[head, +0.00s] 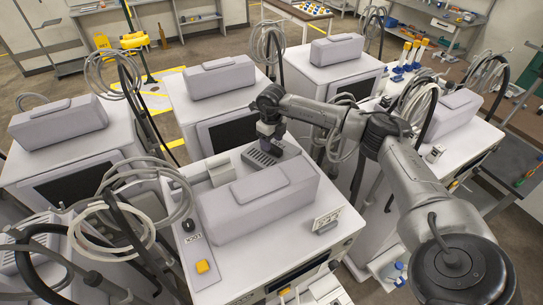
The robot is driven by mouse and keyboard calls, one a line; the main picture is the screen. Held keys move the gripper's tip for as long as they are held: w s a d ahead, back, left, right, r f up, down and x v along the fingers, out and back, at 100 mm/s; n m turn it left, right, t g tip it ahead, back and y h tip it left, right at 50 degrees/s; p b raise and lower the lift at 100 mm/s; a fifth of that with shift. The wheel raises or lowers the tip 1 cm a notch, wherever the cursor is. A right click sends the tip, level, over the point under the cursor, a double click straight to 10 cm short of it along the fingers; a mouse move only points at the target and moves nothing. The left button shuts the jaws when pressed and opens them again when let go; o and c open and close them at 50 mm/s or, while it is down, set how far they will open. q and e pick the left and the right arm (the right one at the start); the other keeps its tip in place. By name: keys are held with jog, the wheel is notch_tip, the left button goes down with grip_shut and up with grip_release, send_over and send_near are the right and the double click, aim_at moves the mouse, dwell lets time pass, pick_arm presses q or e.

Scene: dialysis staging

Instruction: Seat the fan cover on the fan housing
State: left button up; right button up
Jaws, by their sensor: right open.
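A dark grey slotted piece (261,158), which looks like the fan cover, lies on top of the nearest white machine, behind its long grey box. I cannot make out a separate fan housing under it, nor tell whether the cover is seated. My right gripper (271,147) points down right at the slotted piece's back right edge. It is open; its fingertips are small and partly hidden, so I cannot tell whether they touch the piece. My left gripper is not in view.
A long grey box (258,203) fills the middle of the machine top (225,262). A small light grey block (221,171) stands left of the slotted piece. Coiled hoses (130,205) hang at the left. Other machines stand close behind and on both sides.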

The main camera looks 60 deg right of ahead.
notch_tip(320, 180, down, 3)
jog(key=shift+r+b, duration=0.15)
jog(key=shift+b, duration=0.45)
jog(key=shift+r, duration=0.1)
jog(key=c, duration=1)
grip_shut()
jog(key=shift+r, duration=0.1)
